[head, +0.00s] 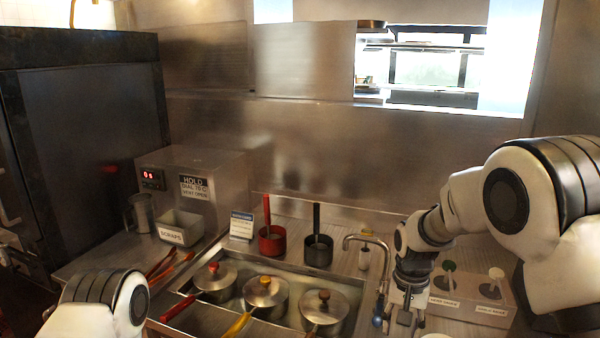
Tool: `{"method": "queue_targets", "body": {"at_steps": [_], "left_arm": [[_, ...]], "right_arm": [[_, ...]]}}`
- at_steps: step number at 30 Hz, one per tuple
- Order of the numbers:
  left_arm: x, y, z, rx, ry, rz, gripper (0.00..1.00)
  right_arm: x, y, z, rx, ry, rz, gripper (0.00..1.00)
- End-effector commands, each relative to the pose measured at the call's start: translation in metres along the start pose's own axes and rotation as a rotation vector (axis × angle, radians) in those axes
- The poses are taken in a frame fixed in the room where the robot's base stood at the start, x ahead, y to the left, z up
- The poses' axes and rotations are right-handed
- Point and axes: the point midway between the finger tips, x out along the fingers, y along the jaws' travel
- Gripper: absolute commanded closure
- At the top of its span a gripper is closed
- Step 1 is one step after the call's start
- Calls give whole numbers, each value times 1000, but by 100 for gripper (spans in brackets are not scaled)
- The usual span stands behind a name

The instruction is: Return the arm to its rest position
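My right arm comes in from the right, and its gripper (405,312) points down at the right end of the sunken steel well. The fingers look spread apart, and I see nothing clearly held between them.
Three lidded pans (265,291) sit in the well. A red pot (272,242) and a black pot (318,250) stand behind it. A scraps bin (181,227), tongs (172,264) and a hold unit (190,180) are left.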

Motion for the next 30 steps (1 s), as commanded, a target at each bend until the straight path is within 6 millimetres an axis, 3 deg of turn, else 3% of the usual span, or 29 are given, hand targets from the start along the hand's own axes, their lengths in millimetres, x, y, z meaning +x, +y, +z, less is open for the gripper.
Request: {"method": "queue_targets", "body": {"at_steps": [1,8,14,17,20,25,27,30], "left_arm": [[4,0,-1,0,1,0,52],[14,0,-1,0,2,0,52],[23,0,-1,0,2,0,52],[30,0,0,0,1,0,52],[38,0,0,0,1,0,52],[58,0,0,0,1,0,52],[65,0,-1,0,1,0,52],[67,0,0,0,1,0,52]], "right_arm": [[15,2,3,1,-20,6,52],[69,13,22,12,-114,34,52],[130,35,61,26,-245,79,52],[170,52,91,33,-314,104,52],[219,73,130,32,-380,128,52],[312,129,238,-19,-456,147,52],[338,154,290,-70,-442,132,52],[343,171,326,-161,-332,82,52]]}}
